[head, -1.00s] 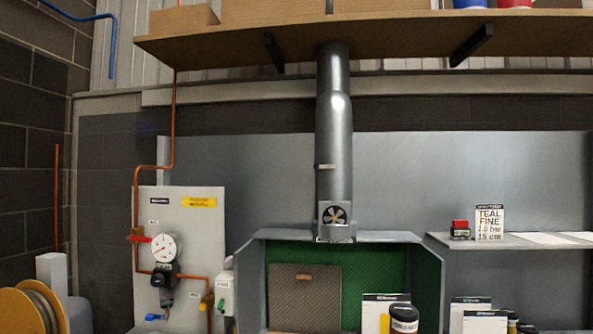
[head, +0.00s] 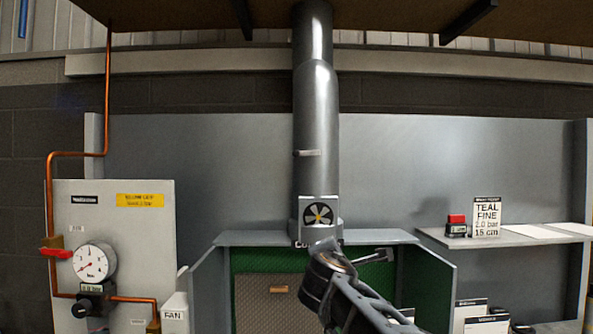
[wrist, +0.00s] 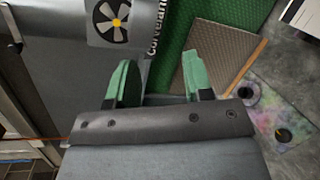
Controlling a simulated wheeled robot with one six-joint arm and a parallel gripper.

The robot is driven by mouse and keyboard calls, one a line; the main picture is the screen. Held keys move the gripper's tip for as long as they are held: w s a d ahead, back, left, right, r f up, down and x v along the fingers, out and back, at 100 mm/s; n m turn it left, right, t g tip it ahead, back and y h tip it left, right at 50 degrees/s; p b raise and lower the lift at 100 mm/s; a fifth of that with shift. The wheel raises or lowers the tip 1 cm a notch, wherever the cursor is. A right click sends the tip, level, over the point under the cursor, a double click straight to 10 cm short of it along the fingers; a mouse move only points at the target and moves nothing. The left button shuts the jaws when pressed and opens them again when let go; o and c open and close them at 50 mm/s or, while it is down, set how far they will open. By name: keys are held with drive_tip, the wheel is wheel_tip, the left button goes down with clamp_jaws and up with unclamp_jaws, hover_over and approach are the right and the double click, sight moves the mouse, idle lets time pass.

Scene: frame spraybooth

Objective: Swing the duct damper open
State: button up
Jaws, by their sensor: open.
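The damper lever (head: 308,153) is a short light bar. It sticks out sideways across the front of the grey metal duct (head: 316,110), above the fan sticker (head: 320,214). In the wrist view a small dark-ended piece (wrist: 12,30) shows at the left edge; I cannot tell if it is the lever. My gripper (wrist: 157,75) is open with its green fingers apart and nothing between them. The fan sticker (wrist: 112,18) on the duct lies beyond the fingers in that view. In the head view my arm rises in front of the booth, below the lever and apart from it.
The booth hood (head: 320,238) with its green lining stands under the duct. A wooden shelf (head: 180,10) hangs above. The gauge panel (head: 150,230) with copper pipe is at left, and a side shelf (head: 530,238) at right. The space around the lever is clear.

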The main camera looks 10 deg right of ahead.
drive_tip(key=w+a+r+n+t, duration=0.3)
drive_tip(key=w+r+n+t, duration=0.1)
drive_tip(key=r+n, duration=0.4)
drive_tip(key=n+t+y, duration=0.2)
drive_tip(key=n+t, duration=0.1)
drive_tip(key=n, duration=0.5)
approach(296, 153)
drive_tip(key=shift+y, duration=0.4)
drive_tip(key=p+x, duration=0.7)
drive_tip(key=shift+s+d+r+p, duration=0.1)
drive_tip(key=shift+r+p, duration=0.05)
drive_tip(key=shift+p, duration=0.2)
drive_tip(key=shift+p+x, duration=0.6)
drive_tip(key=shift+x, duration=0.3)
drive_tip(key=shift+c, duration=0.2)
clamp_jaws()
